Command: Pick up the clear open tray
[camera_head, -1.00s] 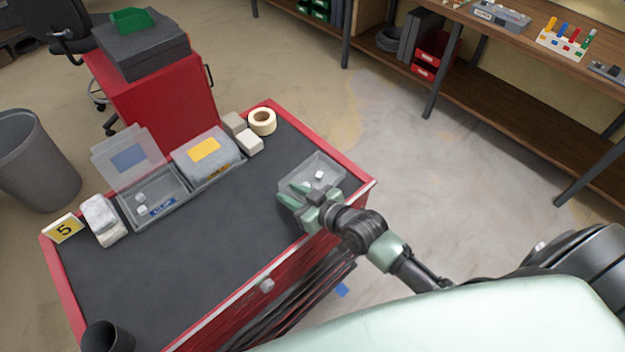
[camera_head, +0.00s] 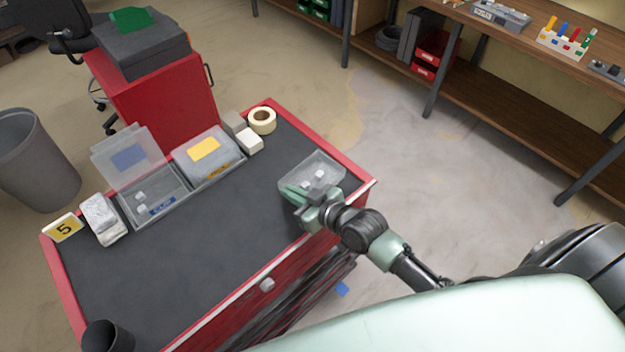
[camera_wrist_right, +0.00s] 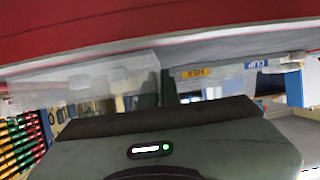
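The clear open tray (camera_head: 325,164) sits at the right end of the dark mat on the red cabinet, with a few small white cubes inside. My right gripper (camera_head: 294,191) is at the tray's near-left side, its pale green fingers close together and shut on the tray wall. In the right wrist view the dark fingers (camera_wrist_right: 160,88) are close together beside the translucent tray (camera_wrist_right: 85,80). Whether the tray is clear of the mat cannot be told. My left gripper is not in view.
A tape roll (camera_head: 262,120), pale blocks (camera_head: 249,141), a "5" sign (camera_head: 63,229) and a black cup (camera_head: 106,338) stand near the edges. The mat's middle is bare.

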